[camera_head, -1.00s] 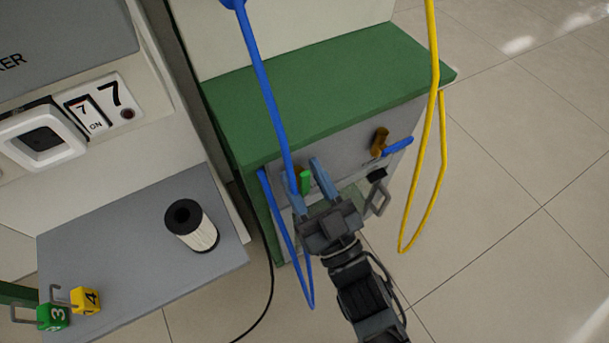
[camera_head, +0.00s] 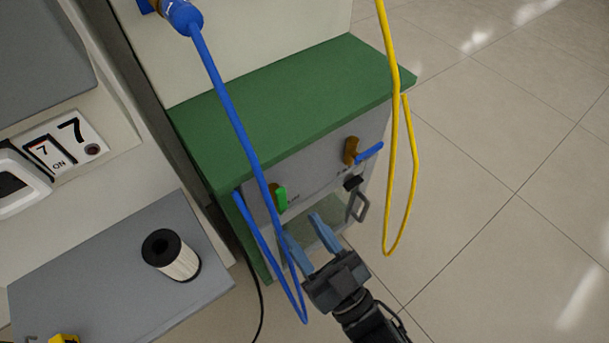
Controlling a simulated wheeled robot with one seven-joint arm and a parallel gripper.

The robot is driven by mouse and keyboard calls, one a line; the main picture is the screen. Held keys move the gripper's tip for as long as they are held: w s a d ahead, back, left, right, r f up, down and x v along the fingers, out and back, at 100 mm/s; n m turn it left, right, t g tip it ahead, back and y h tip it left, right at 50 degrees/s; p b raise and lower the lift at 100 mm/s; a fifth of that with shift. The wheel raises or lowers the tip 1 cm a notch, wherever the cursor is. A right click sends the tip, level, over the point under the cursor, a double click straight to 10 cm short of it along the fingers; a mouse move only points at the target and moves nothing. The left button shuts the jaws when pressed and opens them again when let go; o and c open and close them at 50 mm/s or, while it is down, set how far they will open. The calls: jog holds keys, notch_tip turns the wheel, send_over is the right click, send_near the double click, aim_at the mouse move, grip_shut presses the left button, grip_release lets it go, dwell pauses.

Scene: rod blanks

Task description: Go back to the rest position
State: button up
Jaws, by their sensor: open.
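My gripper (camera_head: 305,240) is open, with its two blue fingers apart and nothing visible between them. It is in front of the grey front panel (camera_head: 318,170) of the green-topped cabinet (camera_head: 285,105), below a green handle (camera_head: 281,198). A blue hose (camera_head: 229,100) hangs from a blue fitting (camera_head: 181,15) at the top, and its loop passes just left of my gripper. I cannot tell whether the hose touches the left finger.
A brass valve with a blue lever (camera_head: 368,152) and a padlock (camera_head: 358,203) are on the panel. A yellow hose (camera_head: 393,130) hangs at right. A black-and-white cylinder (camera_head: 172,256) stands on the grey shelf (camera_head: 95,275). The tiled floor (camera_head: 500,170) is clear at right.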

jog(key=s+d+r+m+g+h, duration=0.1)
jog(key=s+d+r+m+h, duration=0.2)
jog(key=s+d+h, duration=0.5)
jog(key=s+d+r+m+g+h, duration=0.2)
jog(key=s+d+r+m+h, duration=0.15)
jog(key=s+d, duration=0.85)
jog(key=s+r+h+p, duration=0.1)
jog(key=s+r+p, duration=0.2)
jog(key=r+p, duration=1.1)
notch_tip(320, 180, up, 2)
jog(key=shift+r+g, duration=0.2)
jog(key=shift+g, duration=0.2)
jog(key=shift+s+m, duration=0.1)
jog(key=shift+m, duration=0.15)
